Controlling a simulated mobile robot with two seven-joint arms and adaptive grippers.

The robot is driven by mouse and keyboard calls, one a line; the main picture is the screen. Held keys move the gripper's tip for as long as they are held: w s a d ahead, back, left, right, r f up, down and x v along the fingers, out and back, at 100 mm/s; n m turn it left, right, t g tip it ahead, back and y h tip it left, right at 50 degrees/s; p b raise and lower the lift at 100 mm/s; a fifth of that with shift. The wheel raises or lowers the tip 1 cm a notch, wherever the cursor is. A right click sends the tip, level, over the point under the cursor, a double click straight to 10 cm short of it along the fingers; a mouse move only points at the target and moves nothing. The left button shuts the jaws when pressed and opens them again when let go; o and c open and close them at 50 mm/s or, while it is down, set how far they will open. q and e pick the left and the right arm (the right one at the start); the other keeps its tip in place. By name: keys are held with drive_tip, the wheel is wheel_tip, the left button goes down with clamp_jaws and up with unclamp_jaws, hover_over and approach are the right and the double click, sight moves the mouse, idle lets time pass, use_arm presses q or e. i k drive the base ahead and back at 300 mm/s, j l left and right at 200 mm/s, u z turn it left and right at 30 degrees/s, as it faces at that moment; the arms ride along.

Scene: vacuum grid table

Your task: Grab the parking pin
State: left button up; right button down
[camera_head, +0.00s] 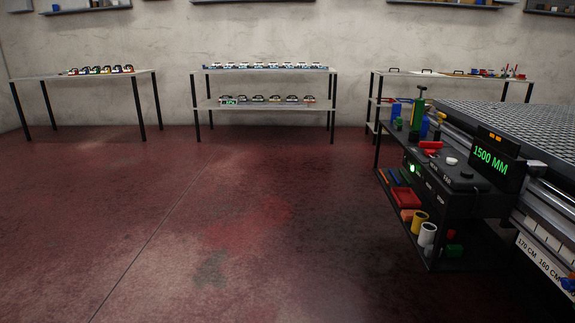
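I cannot make out a parking pin for certain at this distance. A black control cart (458,203) stands at the right, against the vacuum grid table (515,122). Its top carries a green upright tool (418,112), small blue and green pieces, a red piece (431,147) and a white round piece (451,161). A display (492,159) on it reads 1500 MM. Neither of my grippers shows in the view.
The cart's lower shelf holds red bins (407,197), a yellow cup (419,221) and a white cup (427,234). Tables with rows of small items stand along the back wall: left table (50,76), middle rack (262,105), right table (455,76). The red-brown floor (200,220) is clear.

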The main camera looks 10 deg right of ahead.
sight(441, 115)
drive_tip(key=i+z, duration=0.1)
drive_tip(key=i, duration=0.75)
drive_tip(key=i+z, duration=0.15)
drive_tip(key=i, duration=0.7)
drive_tip(key=i+j+z, duration=0.1)
drive_tip(key=i+z, duration=0.15)
drive_tip(key=i, duration=0.25)
drive_tip(key=i+j+z, duration=0.15)
drive_tip(key=i+z, duration=0.15)
drive_tip(key=i, duration=0.15)
drive_tip(key=i+j+z, duration=0.25)
drive_tip(key=i, duration=0.25)
drive_tip(key=i+j+z, duration=0.1)
drive_tip(key=i+z, duration=0.15)
drive_tip(key=z, duration=0.25)
drive_tip(key=i+j+z, duration=0.15)
drive_tip(key=z, duration=0.3)
drive_tip(key=i+j+z, duration=0.15)
drive_tip(key=j+z, duration=0.2)
drive_tip(key=z, duration=0.15)
